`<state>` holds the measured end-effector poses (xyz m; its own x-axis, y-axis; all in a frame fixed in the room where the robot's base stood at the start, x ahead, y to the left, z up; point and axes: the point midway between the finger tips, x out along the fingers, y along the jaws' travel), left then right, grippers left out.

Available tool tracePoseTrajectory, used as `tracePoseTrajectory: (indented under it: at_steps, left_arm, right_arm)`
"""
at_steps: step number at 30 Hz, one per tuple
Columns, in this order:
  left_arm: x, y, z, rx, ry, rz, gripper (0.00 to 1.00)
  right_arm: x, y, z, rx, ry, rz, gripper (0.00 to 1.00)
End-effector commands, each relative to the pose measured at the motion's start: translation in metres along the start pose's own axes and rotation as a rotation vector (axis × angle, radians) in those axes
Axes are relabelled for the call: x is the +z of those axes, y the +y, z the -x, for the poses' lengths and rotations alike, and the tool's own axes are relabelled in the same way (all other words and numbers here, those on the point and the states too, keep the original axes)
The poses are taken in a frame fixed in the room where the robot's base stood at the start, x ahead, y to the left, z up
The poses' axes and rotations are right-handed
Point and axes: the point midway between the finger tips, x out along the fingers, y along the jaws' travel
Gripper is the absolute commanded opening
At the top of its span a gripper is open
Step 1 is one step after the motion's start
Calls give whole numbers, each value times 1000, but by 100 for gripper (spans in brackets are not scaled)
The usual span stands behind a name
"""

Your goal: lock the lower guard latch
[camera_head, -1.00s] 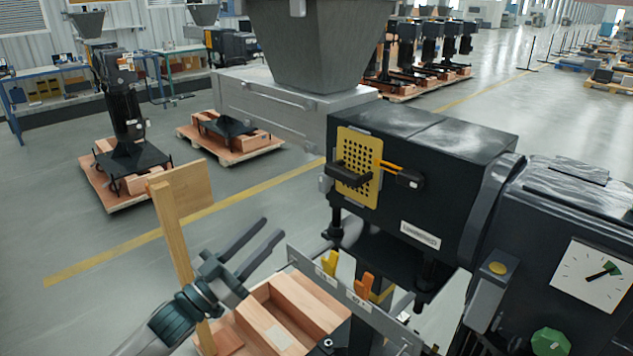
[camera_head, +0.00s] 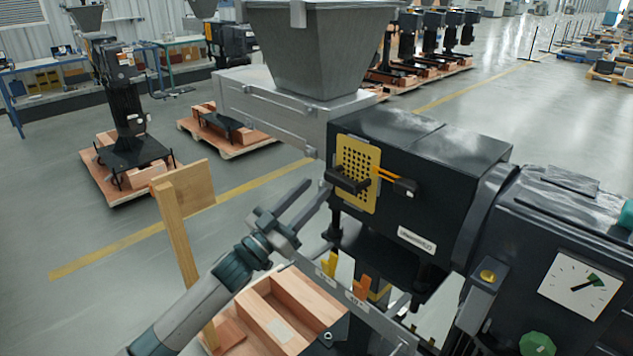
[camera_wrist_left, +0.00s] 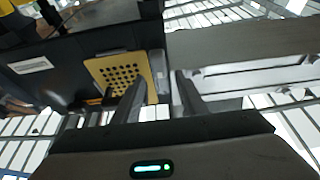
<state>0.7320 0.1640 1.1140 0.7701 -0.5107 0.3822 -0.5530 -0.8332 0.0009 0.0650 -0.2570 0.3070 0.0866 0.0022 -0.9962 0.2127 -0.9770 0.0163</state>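The yellow perforated guard (camera_head: 357,160) is on the end of the dark machine housing, with a black handle (camera_head: 347,180) across it. A black part with an orange stem (camera_head: 396,183) sits at its right. The guard also shows in the left wrist view (camera_wrist_left: 120,72). A small grey block (camera_wrist_left: 158,68) at its edge there may be a latch; I cannot tell which piece is the lower latch. My left gripper (camera_head: 318,189) is open, its fingers apart and pointing at the guard's left edge. It also shows in the left wrist view (camera_wrist_left: 158,84), with nothing visibly held. My right gripper is out of view.
The grey hopper (camera_head: 318,50) stands above the housing. A bracket with yellow and orange hooks (camera_head: 361,287) lies below the guard, above a wooden crate (camera_head: 285,310). A wooden post (camera_head: 177,235) stands left of my left arm. A dial (camera_head: 583,285) is at right.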

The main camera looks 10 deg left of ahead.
Motion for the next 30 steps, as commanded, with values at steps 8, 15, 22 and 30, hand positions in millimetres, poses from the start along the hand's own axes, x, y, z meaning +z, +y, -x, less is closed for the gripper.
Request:
tracePoseTrajectory:
  at_steps: [8, 15, 22, 30]
  left_arm:
    - [0, 0, -24, 0, 0, -1, 38]
    - [0, 0, -25, 0, 0, -1, 38]
    - [0, 0, -25, 0, 0, -1, 7]
    - [0, 0, -25, 2, 0, -6, 0]
  right_arm:
    - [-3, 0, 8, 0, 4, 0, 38]
    - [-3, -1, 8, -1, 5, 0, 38]
    - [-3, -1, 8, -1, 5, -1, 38]
    - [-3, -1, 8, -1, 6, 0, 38]
